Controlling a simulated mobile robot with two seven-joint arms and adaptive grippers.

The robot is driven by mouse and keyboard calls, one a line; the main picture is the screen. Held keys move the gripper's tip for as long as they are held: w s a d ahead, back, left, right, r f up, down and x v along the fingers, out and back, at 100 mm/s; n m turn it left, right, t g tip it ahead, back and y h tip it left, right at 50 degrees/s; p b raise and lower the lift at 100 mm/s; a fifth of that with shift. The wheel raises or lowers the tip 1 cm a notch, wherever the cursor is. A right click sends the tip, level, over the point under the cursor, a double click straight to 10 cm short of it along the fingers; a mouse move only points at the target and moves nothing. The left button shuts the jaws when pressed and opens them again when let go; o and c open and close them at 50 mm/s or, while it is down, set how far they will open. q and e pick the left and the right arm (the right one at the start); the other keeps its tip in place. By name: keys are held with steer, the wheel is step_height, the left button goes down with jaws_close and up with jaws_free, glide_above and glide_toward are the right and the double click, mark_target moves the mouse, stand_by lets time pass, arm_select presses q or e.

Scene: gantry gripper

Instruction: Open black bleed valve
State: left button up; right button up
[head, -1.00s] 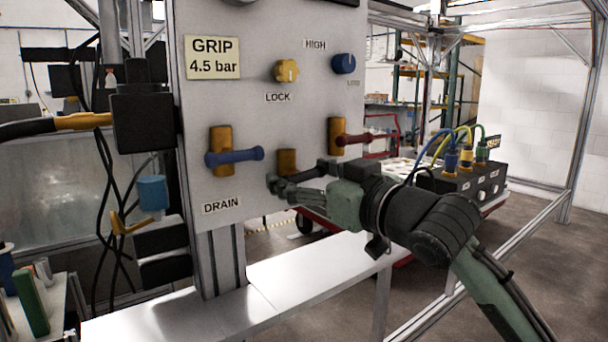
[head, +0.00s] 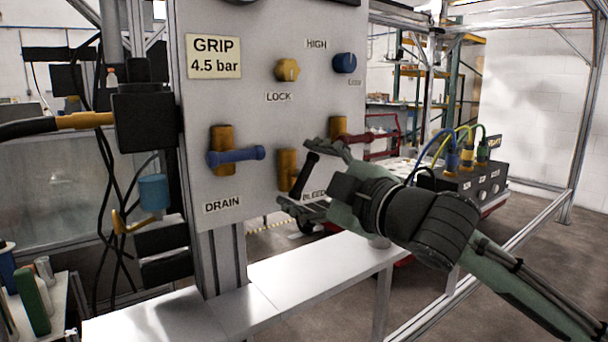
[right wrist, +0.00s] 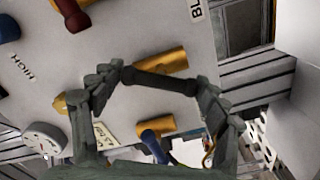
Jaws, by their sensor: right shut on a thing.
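The black bleed valve handle (head: 304,172) sits on an orange valve body (head: 287,168) at the lower middle of the grey panel, above a partly hidden BLEED label (head: 313,194). The handle stands steeply, leaning slightly right at its top. My right gripper (head: 298,174) is shut on it, with one finger at its upper end and one at its lower end. In the right wrist view, the black handle (right wrist: 158,82) spans between the two fingertips (right wrist: 160,88), in front of the orange body (right wrist: 165,62). My left gripper is not in view.
A blue DRAIN handle (head: 236,156) is to the left and a red handle (head: 358,137) is just above my gripper. A yellow LOCK knob (head: 287,70) and a blue knob (head: 344,63) are higher up. A white bench (head: 310,270) lies below.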

steer(key=n, duration=0.3)
steer(key=shift+w+d, duration=0.1)
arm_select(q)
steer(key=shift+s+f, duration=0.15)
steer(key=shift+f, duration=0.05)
arm_select(e)
steer(key=shift+n, duration=1.6)
steer(key=shift+r, duration=0.1)
steer(key=o, duration=0.9)
steer(key=shift+s+d, duration=0.15)
steer(key=shift+s, duration=0.05)
steer(key=v, duration=0.7)
steer(key=x, duration=0.7)
steer(key=shift+w+a+f, duration=0.2)
steer(key=shift+a, duration=0.05)
